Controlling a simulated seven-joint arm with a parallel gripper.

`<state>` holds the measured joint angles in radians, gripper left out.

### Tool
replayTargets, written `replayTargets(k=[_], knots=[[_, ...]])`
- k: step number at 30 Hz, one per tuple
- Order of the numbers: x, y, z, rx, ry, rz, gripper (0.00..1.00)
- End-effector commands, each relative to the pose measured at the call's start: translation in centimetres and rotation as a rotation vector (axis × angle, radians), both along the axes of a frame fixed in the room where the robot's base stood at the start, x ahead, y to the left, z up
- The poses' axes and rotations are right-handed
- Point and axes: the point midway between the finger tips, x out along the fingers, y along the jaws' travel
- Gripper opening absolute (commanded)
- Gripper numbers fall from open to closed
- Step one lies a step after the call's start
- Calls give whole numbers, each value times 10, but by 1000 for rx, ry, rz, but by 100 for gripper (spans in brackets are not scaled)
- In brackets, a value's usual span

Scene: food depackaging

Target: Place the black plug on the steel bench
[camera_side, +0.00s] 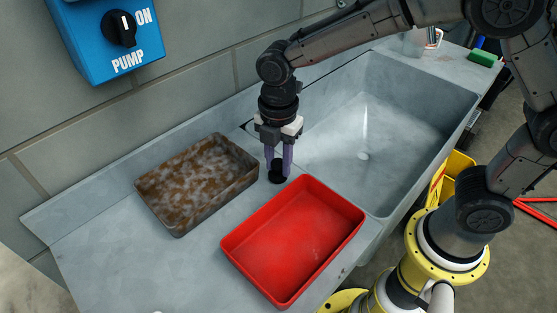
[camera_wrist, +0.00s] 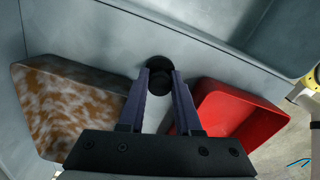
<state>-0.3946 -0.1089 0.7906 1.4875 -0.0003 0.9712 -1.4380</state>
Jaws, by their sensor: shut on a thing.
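The black plug (camera_side: 276,175) is between the fingertips of my gripper (camera_side: 278,165), at the bench strip between the two trays. In the wrist view the plug (camera_wrist: 159,76) shows as a dark disc with a knob between the finger ends of my gripper (camera_wrist: 160,82). My gripper points down and is shut on the plug. The steel bench (camera_side: 110,250) lies below. The plug is at or very close to the bench surface; I cannot tell whether it touches.
A brown, frosted tray (camera_side: 185,232) stands left of the plug and a red tray (camera_side: 350,236) stands right of it. The sink basin (camera_side: 400,150) is behind to the right. A blue pump switch box (camera_side: 85,45) is on the wall. Bare bench shows at the front left.

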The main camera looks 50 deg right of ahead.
Motion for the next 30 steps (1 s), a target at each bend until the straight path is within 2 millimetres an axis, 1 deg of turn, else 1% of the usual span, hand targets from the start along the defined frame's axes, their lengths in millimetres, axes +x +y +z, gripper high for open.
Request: replayTargets(k=[8, 9, 13, 14, 23, 26, 30], knots=[[0, 0, -3, 0, 1, 0, 0], [0, 0, -3, 0, 1, 0, 38], [0, 0, -3, 0, 1, 0, 61], [0, 0, -3, 0, 1, 0, 63], [0, 0, -1, 0, 0, 0, 63], [0, 0, 7, 0, -1, 0, 63], [1, 0, 30, 2, -5, 0, 63]])
